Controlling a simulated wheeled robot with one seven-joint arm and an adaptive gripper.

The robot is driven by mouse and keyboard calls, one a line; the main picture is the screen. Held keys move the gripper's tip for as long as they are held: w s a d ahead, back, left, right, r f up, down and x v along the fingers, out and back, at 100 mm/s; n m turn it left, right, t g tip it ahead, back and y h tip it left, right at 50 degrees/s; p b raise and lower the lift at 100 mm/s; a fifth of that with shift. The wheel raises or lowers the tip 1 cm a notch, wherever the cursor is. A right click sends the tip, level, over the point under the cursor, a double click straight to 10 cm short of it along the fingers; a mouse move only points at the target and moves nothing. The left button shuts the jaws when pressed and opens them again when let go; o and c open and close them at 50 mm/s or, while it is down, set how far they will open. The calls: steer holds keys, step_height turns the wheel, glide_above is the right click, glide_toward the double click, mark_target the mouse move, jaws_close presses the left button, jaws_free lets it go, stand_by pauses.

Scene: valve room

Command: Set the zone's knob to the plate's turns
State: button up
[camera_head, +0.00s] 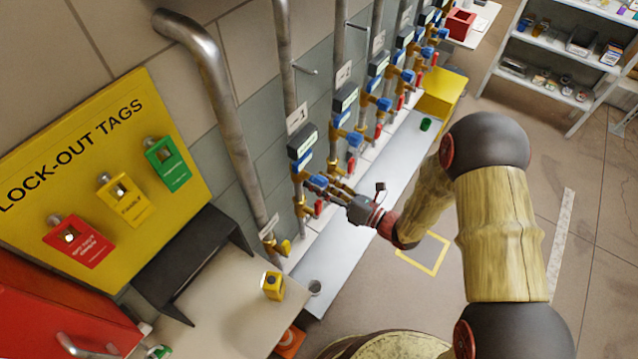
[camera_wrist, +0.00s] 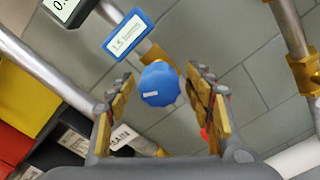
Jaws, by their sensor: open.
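A blue knob (camera_wrist: 160,84) sits between the open fingers of my gripper (camera_wrist: 160,108) in the wrist view, with a small white mark on its face. I cannot tell whether the fingers touch it. A blue-framed plate (camera_wrist: 126,34) with small print is beside it on the same brass fitting; the print is too small to read surely. In the head view my gripper (camera_head: 338,194) is at the nearest valve station, whose blue knob (camera_head: 318,182) shows at the fingertips. A dark display box (camera_head: 302,142) and a blue plate (camera_head: 307,160) are above it.
Several similar stations with blue knobs (camera_head: 354,138) and red levers (camera_head: 351,163) line the wall beyond. A grey ledge (camera_head: 335,258) runs below, with a green cup (camera_head: 425,124) farther along. A yellow lock-out board (camera_head: 100,172) is at left. Floor at right is clear.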

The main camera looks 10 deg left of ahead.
steer(key=v, duration=1.2)
steer(key=shift+f, duration=0.1)
stand_by(0.4)
